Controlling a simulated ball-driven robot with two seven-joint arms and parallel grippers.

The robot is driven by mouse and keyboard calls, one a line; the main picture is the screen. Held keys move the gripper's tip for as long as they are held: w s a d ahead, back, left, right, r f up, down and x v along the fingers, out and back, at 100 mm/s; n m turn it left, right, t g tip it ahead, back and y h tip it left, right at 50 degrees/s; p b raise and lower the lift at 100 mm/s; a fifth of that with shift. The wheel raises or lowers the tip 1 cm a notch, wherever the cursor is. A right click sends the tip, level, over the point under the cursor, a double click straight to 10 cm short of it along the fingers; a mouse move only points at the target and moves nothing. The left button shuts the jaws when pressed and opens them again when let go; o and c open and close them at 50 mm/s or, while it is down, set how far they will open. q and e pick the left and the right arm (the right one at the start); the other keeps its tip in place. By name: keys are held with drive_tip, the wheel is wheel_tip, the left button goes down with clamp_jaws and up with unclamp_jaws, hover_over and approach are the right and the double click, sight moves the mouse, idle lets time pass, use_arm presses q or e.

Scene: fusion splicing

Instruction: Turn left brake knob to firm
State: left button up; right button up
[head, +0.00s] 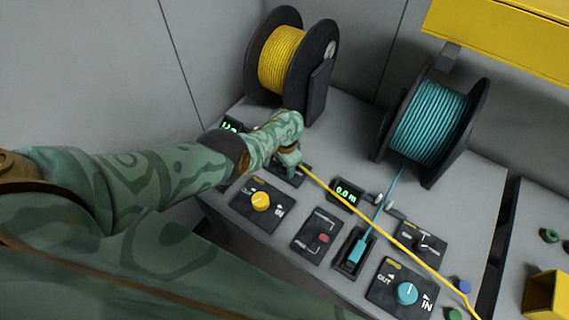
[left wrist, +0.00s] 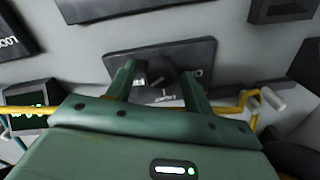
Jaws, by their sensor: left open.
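My left gripper (head: 288,168) reaches down over a small dark panel (head: 305,174) in front of the yellow spool, and covers most of it. In the left wrist view my left gripper (left wrist: 157,75) is open, with one green finger at each side of a dark knob (left wrist: 165,67) on a dark panel (left wrist: 205,56). This appears to be the left brake knob. Whether the fingers touch it, and its exact setting, cannot be told. My right gripper is not in view.
A yellow spool (head: 281,60) and a teal spool (head: 430,122) stand at the back. A yellow cable (head: 385,231) runs from near my left gripper to the lower right. A yellow knob (head: 261,201), a teal knob (head: 407,292) and a green-lit display (head: 347,192) are nearby.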

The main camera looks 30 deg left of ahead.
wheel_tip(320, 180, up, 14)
drive_tip(key=p, duration=1.4)
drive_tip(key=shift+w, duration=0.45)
